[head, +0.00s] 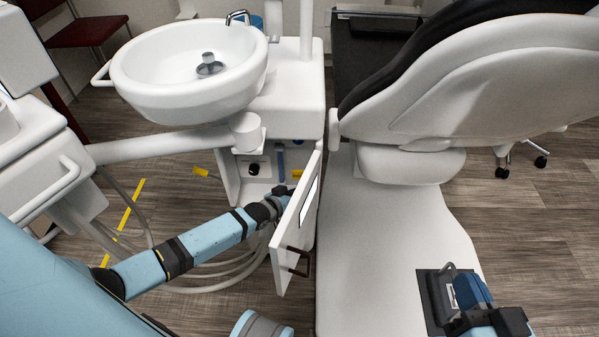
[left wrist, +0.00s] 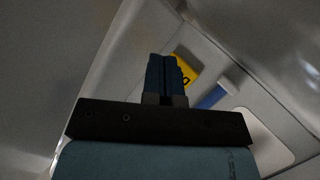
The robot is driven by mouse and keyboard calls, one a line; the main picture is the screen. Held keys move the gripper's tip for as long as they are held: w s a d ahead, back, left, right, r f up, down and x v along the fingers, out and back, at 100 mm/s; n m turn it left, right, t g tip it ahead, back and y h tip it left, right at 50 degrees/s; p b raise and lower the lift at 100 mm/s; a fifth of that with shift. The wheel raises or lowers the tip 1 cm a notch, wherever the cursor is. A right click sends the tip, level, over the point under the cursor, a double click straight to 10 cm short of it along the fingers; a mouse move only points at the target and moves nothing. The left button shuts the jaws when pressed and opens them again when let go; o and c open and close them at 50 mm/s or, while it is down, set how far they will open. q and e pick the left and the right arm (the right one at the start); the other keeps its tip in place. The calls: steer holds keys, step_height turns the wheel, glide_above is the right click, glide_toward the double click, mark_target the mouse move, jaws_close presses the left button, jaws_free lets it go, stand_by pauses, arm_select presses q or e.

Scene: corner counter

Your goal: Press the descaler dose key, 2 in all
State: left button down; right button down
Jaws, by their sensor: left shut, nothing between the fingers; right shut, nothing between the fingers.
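My left arm reaches into the open compartment of the white cabinet (head: 232,178) under the basin, behind its door. In the left wrist view my left gripper (left wrist: 164,62) is shut with nothing in it, blue fingers together. A yellow piece with a dark mark (left wrist: 187,66) shows just beyond and right of the fingertips; whether they touch cannot be told. It may be the descaler dose key or its label. A yellow piece (head: 297,173) also shows in the head view, partly behind the door. My right gripper (head: 470,290) is shut and empty at the lower right, away from the cabinet.
The cabinet door (head: 296,228) stands open, with a dark handle (head: 299,262). A blue upright part (head: 281,162) and a dark knob (head: 254,169) are inside. The white basin (head: 190,65) overhangs from above. The dental chair (head: 470,95) and its white base (head: 375,250) stand on the right.

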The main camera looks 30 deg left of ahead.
arm_select(q)
steer(key=shift+s+d+p, duration=0.25)
steer(key=shift+s, duration=0.2)
steer(key=shift+s+d+p, duration=0.2)
steer(key=shift+s, duration=0.25)
steer(key=shift+s+f, duration=0.1)
steer(key=shift+s, duration=0.05)
